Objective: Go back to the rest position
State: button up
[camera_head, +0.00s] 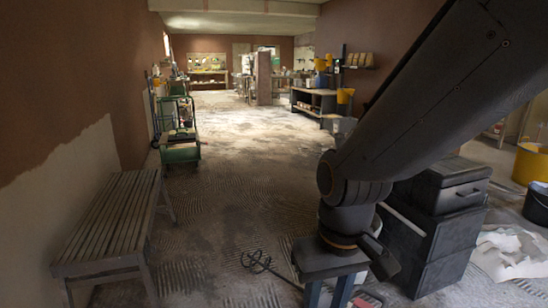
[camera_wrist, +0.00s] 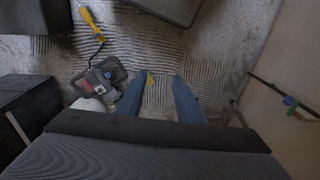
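My gripper (camera_head: 328,292) hangs at the lower middle of the head view, pointing down at the end of my dark arm. In the wrist view its two blue fingers (camera_wrist: 159,77) stand apart. I see nothing held between them, only ridged floor and a small yellow spot beyond. The fingertips are cut off at the bottom of the head view.
A slatted bench (camera_head: 113,223) stands at left, a green cart (camera_head: 180,146) behind it. Black stacked cases (camera_head: 437,232) stand right of my gripper. A mixing paddle (camera_head: 262,264) and a yellow-handled tool (camera_wrist: 91,22) lie nearby. The middle floor is clear.

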jog(key=s+d+r+m+p, duration=0.2)
jog(key=d+r+m+p, duration=0.1)
jog(key=d+r+p, duration=0.7)
notch_tip(320, 180, up, 3)
jog(key=p, duration=0.6)
jog(key=shift+s+d+h, duration=0.2)
jog(key=shift+d+h, duration=0.1)
jog(key=shift+h, duration=0.1)
